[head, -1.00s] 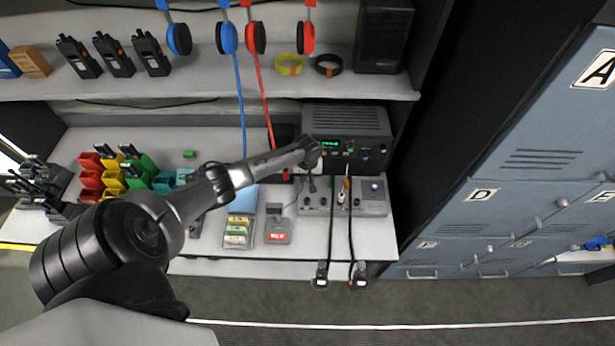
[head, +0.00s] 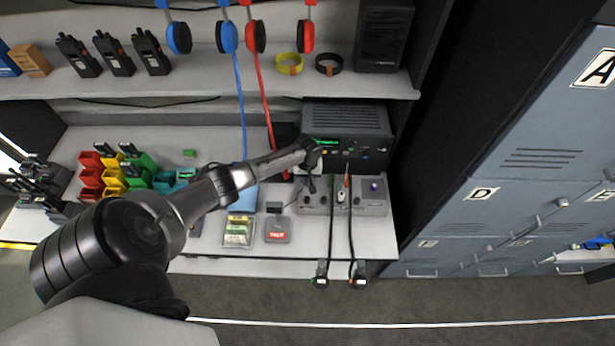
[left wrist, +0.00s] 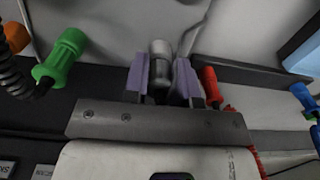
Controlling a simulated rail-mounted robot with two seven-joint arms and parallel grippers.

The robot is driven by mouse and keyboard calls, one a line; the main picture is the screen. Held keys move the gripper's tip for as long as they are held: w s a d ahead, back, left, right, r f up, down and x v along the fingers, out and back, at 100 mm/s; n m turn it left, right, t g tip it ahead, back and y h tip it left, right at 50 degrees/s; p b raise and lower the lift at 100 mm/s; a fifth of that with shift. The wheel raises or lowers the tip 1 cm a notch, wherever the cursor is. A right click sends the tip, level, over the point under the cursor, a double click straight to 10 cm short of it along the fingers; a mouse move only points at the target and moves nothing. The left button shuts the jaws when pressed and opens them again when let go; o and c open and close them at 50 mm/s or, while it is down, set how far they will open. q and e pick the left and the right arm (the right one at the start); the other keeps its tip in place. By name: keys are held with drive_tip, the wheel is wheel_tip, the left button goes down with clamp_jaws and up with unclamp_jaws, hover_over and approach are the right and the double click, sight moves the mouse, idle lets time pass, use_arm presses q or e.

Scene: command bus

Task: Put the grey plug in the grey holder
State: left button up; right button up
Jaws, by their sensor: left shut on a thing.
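My left gripper (head: 313,160) is over the back right of the worktop, in front of the dark radio unit (head: 346,122). In the left wrist view, the gripper (left wrist: 161,82) is shut on the grey plug (left wrist: 160,58), which sits between its two purplish fingers. A grey cable runs up beside the plug. In the head view the plug is too small to tell from the gripper. I cannot make out the grey holder for certain. My right gripper is in neither view.
A grey control box (head: 373,208) stands below the radio, with two black cables running past the front edge. The left wrist view shows a green plug (left wrist: 60,55), a red plug (left wrist: 211,86) and a blue plug (left wrist: 303,96) nearby. Colored bins (head: 112,175) stand at left.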

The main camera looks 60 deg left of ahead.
use_arm(q)
drive_tip(key=shift+f, duration=0.1)
drive_tip(key=o, duration=0.9)
drive_tip(key=shift+c, duration=0.2)
wheel_tip(320, 180, up, 8)
drive_tip(key=p, duration=0.9)
idle(0.4)
